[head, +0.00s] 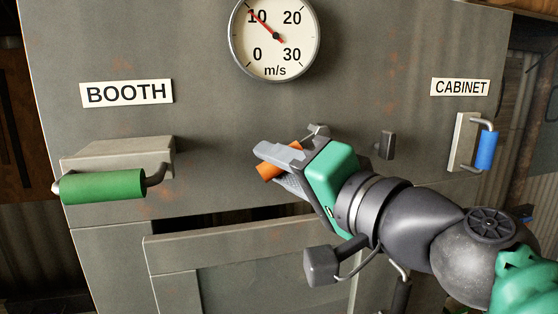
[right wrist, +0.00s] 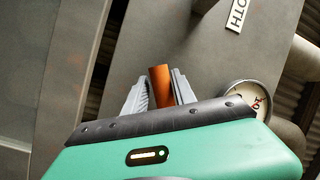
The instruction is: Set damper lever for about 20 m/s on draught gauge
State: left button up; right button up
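The round draught gauge (head: 300,38) is at the top of the grey panel in the head view, and its red needle points at about 10 m/s. It also shows partly behind my right gripper in the right wrist view (right wrist: 238,94). The damper lever's orange handle (head: 266,171) is below the gauge, between the fingers of my right gripper (head: 275,168). In the right wrist view the orange handle (right wrist: 160,85) stands between both fingers, which appear to touch its sides. The lever's base is mostly hidden by the gripper. My left gripper is not in view.
A green handle (head: 102,186) sits at left under the BOOTH sign (head: 126,93). A blue handle (head: 487,150) sits at right under the CABINET sign (head: 460,87). A small dark peg (head: 387,145) sticks out right of my gripper. A framed opening lies below.

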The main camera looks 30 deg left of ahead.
grip_shut()
dwell(1.3)
